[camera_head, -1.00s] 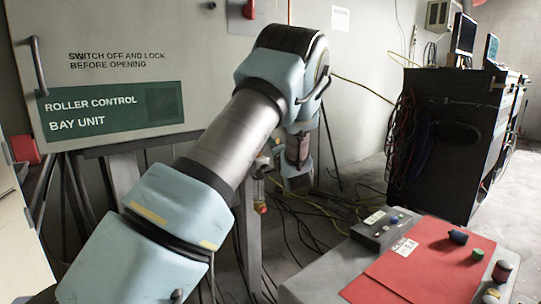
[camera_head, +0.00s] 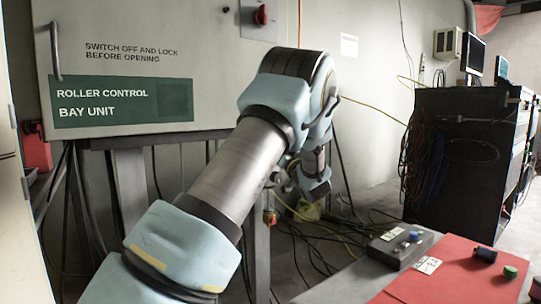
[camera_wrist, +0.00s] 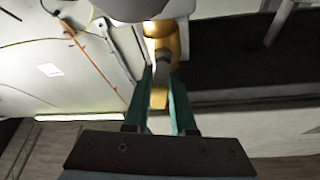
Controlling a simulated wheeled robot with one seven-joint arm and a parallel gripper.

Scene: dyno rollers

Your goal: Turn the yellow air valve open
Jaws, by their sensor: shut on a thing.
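The yellow air valve (camera_wrist: 165,46) shows at the upper middle of the wrist view. It has a rounded yellow body, a grey middle part and a yellow lower end. My gripper (camera_wrist: 162,82) has its two green fingers on either side of the grey part and the yellow lower end, and is shut on the valve. The upper part of the valve is cut off by a large grey shape in front of it. In the head view my arm reaches toward the floor beside the cabinet stand, and the valve and fingertips cannot be made out there.
A roller control cabinet (camera_head: 215,60) stands on a metal stand behind my arm. Loose cables (camera_head: 300,240) lie on the floor. A black equipment rack (camera_head: 450,150) stands at right. A control box (camera_head: 400,248) and red panel (camera_head: 440,280) are at front right.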

